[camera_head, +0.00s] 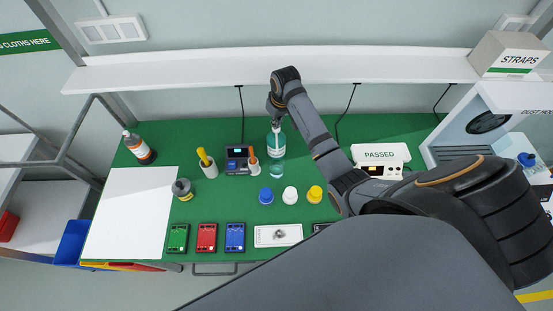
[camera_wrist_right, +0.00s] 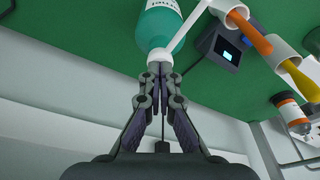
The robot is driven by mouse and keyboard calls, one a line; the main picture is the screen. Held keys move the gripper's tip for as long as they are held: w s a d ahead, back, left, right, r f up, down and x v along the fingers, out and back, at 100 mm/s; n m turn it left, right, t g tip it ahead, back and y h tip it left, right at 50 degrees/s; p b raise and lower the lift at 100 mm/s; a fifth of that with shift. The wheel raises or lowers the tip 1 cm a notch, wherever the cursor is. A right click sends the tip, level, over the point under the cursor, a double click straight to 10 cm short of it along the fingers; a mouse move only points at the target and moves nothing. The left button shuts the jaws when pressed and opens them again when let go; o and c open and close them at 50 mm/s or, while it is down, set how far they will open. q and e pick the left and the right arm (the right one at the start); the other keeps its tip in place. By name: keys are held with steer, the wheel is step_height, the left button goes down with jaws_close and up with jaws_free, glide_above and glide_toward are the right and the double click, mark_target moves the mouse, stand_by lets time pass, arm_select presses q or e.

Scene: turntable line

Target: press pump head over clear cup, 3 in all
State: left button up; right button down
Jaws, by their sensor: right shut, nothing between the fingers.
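The pump bottle (camera_head: 276,148), teal with a white label, stands upright on the green mat behind the row of caps. In the right wrist view the teal bottle (camera_wrist_right: 158,24) shows with its white pump head (camera_wrist_right: 160,54) and a white spout running to the upper right. My right gripper (camera_head: 274,116) is shut and empty, right above the bottle. In the right wrist view its fingertips (camera_wrist_right: 160,70) are at the pump head and appear to touch it; I cannot tell how far the head is pressed. My left gripper is not in view.
A small device with a screen (camera_head: 237,152) and holders with orange and yellow handles stand left of the bottle. Blue (camera_head: 265,196), white (camera_head: 290,195) and yellow (camera_head: 315,194) caps sit in front. A white shelf (camera_head: 180,76) runs behind.

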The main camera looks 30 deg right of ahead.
steer(key=shift+s, duration=0.1)
steer(key=shift+w+p+v, duration=0.15)
steer(key=shift+p+v, duration=0.05)
steer(key=shift+v, duration=0.5)
steer(key=shift+w+p+v, duration=0.15)
steer(key=shift+v, duration=0.5)
steer(key=shift+w+r, duration=0.1)
steer(key=shift+r, duration=0.05)
steer(key=shift+r, duration=0.3)
steer(key=shift+w+v, duration=0.2)
steer(key=shift+v, duration=0.65)
steer(key=shift+w+v, duration=0.15)
steer(key=shift+v, duration=0.7)
steer(key=shift+w+v, duration=0.2)
steer(key=shift+v, duration=0.65)
steer(key=shift+r, duration=0.15)
